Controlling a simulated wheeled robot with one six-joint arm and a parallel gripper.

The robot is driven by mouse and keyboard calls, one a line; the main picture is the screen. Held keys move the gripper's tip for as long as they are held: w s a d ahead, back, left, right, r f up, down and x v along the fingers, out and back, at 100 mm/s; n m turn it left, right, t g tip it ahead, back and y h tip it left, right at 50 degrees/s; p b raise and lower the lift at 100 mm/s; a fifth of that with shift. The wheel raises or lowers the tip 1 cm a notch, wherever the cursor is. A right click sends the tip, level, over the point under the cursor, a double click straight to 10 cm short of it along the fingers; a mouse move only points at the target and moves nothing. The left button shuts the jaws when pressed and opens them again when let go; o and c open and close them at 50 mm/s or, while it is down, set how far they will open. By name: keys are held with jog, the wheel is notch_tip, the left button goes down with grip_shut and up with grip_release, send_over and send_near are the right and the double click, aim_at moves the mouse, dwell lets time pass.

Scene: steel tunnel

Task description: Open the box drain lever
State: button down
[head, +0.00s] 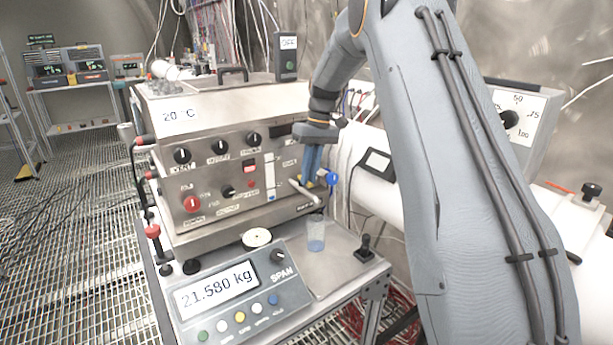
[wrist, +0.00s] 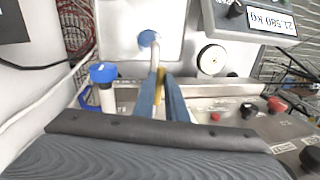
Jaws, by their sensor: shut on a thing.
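My gripper (head: 311,178) reaches down at the right end of the steel box (head: 232,160), its blue fingers low by the drain spout. In the wrist view the fingers (wrist: 160,98) are shut on a narrow yellow piece, which I take to be the drain lever (wrist: 161,78); the fingers hide most of it. The pale drain spout (head: 304,191) slants out of the box's lower right front, toward a clear cup (head: 316,236) with blue liquid. In the wrist view the spout (wrist: 153,58) ends over or close to the cup (wrist: 148,38).
A blue-capped fitting (wrist: 103,73) sits close beside the fingers. A scale display (head: 240,295) reading 21.580 kg stands at the bench front. A round pale disc (head: 257,238) and a small black joystick (head: 365,248) are nearby. A white pipe (head: 375,185) runs behind on the right.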

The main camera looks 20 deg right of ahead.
jog(key=shift+w+d+r+n, duration=0.1)
jog(key=shift+d+n, duration=0.1)
jog(key=shift+n, duration=0.3)
jog(key=c, duration=1.8)
grip_release()
notch_tip(320, 180, up, 8)
jog(key=d+b, duration=0.1)
jog(key=b, duration=0.1)
jog(key=shift+w+d+f, duration=0.2)
jog(key=shift+w, duration=0.05)
jog(key=s+a+f+m, duration=0.1)
jog(key=s+f, duration=0.4)
jog(key=s, duration=0.6)
jog(key=s+a+f+m+t+h, duration=0.1)
jog(key=s+a+f, duration=0.2)
jog(key=s, duration=0.9)
jog(key=s+a+f+m+h, duration=0.1)
jog(key=s+a+f, duration=0.2)
jog(key=s+f, duration=0.5)
jog(key=s, duration=0.3)
jog(key=shift+s+f+m+t, duration=0.2)
jog(key=shift+f+m+t, duration=0.1)
jog(key=shift+m, duration=0.1)
